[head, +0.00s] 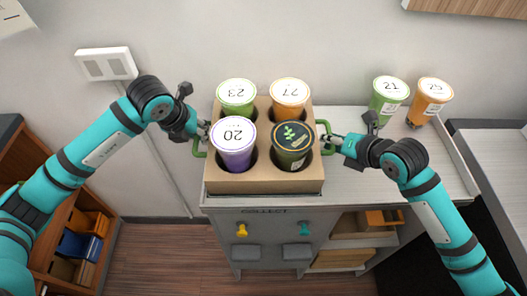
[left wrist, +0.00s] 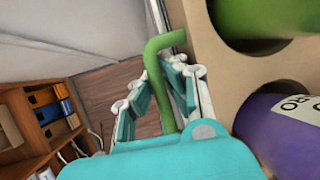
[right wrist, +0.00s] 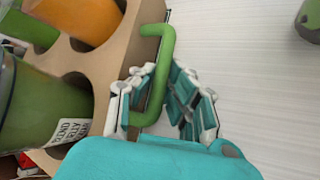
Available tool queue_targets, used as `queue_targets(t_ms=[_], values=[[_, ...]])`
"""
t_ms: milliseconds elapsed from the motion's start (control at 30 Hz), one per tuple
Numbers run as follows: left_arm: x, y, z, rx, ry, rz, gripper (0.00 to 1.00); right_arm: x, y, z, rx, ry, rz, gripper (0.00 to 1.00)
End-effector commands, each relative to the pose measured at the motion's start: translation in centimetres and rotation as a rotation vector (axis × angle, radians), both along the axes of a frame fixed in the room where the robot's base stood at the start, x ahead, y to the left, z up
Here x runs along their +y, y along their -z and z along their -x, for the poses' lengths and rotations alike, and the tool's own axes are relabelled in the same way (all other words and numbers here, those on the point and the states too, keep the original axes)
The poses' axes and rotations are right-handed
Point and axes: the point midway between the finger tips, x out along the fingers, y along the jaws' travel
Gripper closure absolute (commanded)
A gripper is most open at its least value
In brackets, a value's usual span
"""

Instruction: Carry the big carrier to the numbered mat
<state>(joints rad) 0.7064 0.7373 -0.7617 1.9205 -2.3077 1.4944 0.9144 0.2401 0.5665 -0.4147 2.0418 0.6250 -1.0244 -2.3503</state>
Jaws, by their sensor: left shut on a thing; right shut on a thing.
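The big carrier (head: 225,178) is a brown cardboard box with green side handles, at the middle of the counter in the head view. It holds upright cups: green 23 (head: 237,97), orange 27 (head: 289,98), purple 20 (head: 233,142) and a dark-lidded green one (head: 293,142). My left gripper (head: 203,132) is shut on its left handle (left wrist: 163,45). My right gripper (head: 329,143) is shut on its right handle (right wrist: 158,75). I cannot tell whether the carrier touches the counter. No numbered mat can be made out.
A green cup (head: 388,98) and an orange cup (head: 430,100) stand at the back right of the white counter (head: 420,160). The wall is close behind. Below the carrier is a grey front (head: 275,230) with yellow and teal knobs. A wooden shelf (head: 75,235) stands at the left.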

Motion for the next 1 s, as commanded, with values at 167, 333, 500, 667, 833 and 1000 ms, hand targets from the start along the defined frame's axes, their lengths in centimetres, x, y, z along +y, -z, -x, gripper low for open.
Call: queue_targets(t_ms=[167,333,500,667,833,1000], values=[[0.1,0.0,-0.1,-0.001,-0.004,-0.002,0.73,0.0,0.0,0.0,0.000,0.000,0.001,0.69],[0.0,0.0,0.0,-0.001,-0.001,-0.001,0.71,0.0,0.0,0.0,0.000,-0.001,0.001,0.67],[0.0,-0.2,0.0,-0.001,0.000,0.001,0.71,0.0,0.0,0.0,0.000,0.000,0.000,0.67],[0.3,-1.6,0.6,-0.004,0.000,0.001,0.71,0.0,0.0,0.0,0.000,-0.001,-0.001,0.67],[0.7,-4.1,1.6,-0.005,-0.001,0.001,0.71,0.0,0.0,0.0,0.000,-0.001,-0.001,0.67],[1.1,-6.2,2.5,-0.005,-0.002,-0.001,0.71,0.0,0.0,0.0,0.000,-0.001,-0.001,0.67]])
